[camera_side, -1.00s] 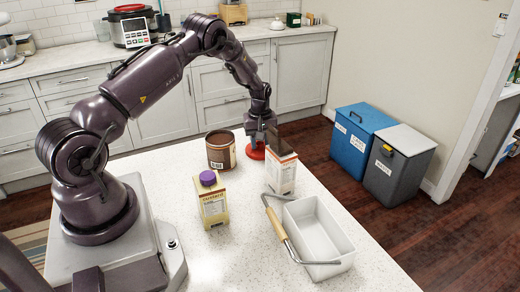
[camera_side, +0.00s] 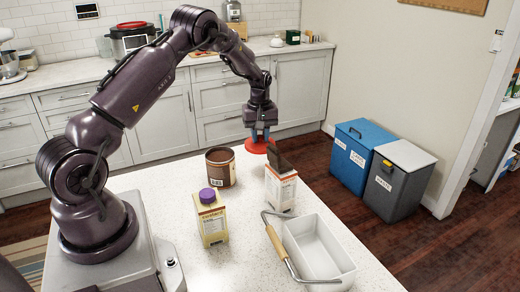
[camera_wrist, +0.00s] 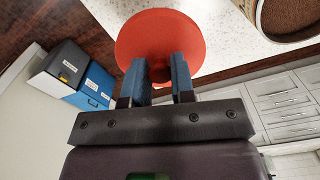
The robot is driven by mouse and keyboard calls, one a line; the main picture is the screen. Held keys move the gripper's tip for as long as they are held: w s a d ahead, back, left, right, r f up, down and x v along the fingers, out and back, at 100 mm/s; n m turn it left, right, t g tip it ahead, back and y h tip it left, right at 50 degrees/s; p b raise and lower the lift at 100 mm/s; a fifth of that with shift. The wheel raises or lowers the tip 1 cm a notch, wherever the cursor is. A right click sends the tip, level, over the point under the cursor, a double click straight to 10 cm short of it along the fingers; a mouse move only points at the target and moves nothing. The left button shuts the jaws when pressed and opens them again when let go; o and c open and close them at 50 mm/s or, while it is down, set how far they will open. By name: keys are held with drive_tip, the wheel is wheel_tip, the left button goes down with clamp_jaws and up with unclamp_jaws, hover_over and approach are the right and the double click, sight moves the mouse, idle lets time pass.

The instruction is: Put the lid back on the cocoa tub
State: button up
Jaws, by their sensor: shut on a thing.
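The cocoa tub (camera_side: 221,169) is a brown round tub standing upright on the white counter, its top open with brown contents showing. Its rim and contents also show at the upper right of the wrist view (camera_wrist: 290,14). My gripper (camera_side: 261,133) is shut on the red round lid (camera_side: 256,147), held in the air to the right of the tub and apart from it. In the wrist view, the blue fingers of my gripper (camera_wrist: 158,70) grip the lid (camera_wrist: 157,25) by a part between them; the lid's disc lies beyond the fingertips.
A white-and-orange carton (camera_side: 281,191) with a dark piece at its top stands close to the right of the lid. A purple-capped carton (camera_side: 212,220) stands before the tub. A white bin with a wooden handle (camera_side: 320,247) is at front right. Counter left of the tub is clear.

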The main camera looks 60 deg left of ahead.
drive_tip(key=r, duration=0.2)
drive_tip(key=a+r, duration=0.1)
drive_tip(key=r, duration=0.1)
drive_tip(key=shift+s, duration=0.15)
drive_tip(key=s+r, duration=0.6)
drive_tip(key=s, duration=0.3)
drive_tip(key=shift+s+d+f, duration=0.4)
drive_tip(key=shift+s+f, duration=0.25)
drive_tip(key=shift+f, duration=0.65)
drive_tip(key=shift+s+d+f, duration=0.35)
drive_tip(key=shift+s+f, duration=0.25)
drive_tip(key=shift+f, duration=0.65)
drive_tip(key=shift+s+d+f, duration=0.4)
drive_tip(key=shift+s+f, duration=0.25)
drive_tip(key=shift+f, duration=0.65)
drive_tip(key=shift+f, duration=0.2)
drive_tip(key=o, duration=1.5)
drive_tip(key=shift+c, duration=0.2)
drive_tip(key=shift+r, duration=0.1)
